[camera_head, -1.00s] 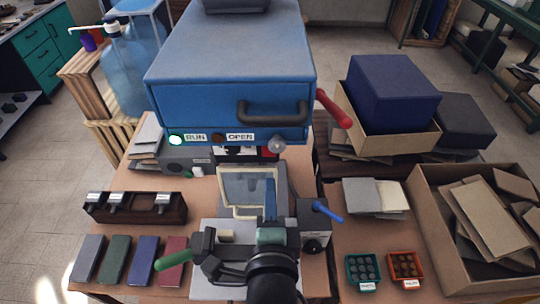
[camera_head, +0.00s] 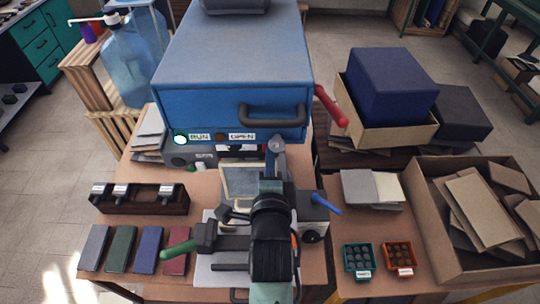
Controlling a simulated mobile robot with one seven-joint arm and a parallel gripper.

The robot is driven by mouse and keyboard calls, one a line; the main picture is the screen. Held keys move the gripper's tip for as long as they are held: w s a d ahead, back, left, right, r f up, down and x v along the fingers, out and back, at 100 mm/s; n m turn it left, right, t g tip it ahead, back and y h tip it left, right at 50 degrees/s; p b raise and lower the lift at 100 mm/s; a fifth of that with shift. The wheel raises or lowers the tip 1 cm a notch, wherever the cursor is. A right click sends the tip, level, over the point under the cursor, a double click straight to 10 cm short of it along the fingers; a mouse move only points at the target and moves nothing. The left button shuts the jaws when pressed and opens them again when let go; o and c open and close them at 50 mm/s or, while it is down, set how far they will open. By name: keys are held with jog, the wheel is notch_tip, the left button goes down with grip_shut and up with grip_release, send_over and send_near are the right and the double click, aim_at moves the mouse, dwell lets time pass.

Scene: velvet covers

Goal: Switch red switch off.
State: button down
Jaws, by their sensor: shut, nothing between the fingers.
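A lever with a red handle (camera_head: 331,106) sticks out from the right side of the blue machine (camera_head: 228,75); I take it to be the red switch. It slants down to the right, with its free end low. My gripper (camera_head: 270,184) is at the front of my dark arm, over the middle of the bench and below the machine's front face. It is shut and empty, to the left of the red handle and nearer to me, clear of it. My arm partly hides the fingers.
A blue lever (camera_head: 326,203) and a green handle (camera_head: 181,249) flank my arm. The machine has a dark front handle (camera_head: 271,114) and a lit green RUN lamp (camera_head: 180,139). A carton with a blue box (camera_head: 393,85) stands right of the red handle.

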jog(key=t+b, duration=0.1)
jog(key=b, duration=0.2)
jog(key=t+b, duration=0.1)
jog(key=b, duration=0.2)
jog(key=shift+w+f, duration=0.1)
jog(key=shift+w, duration=0.15)
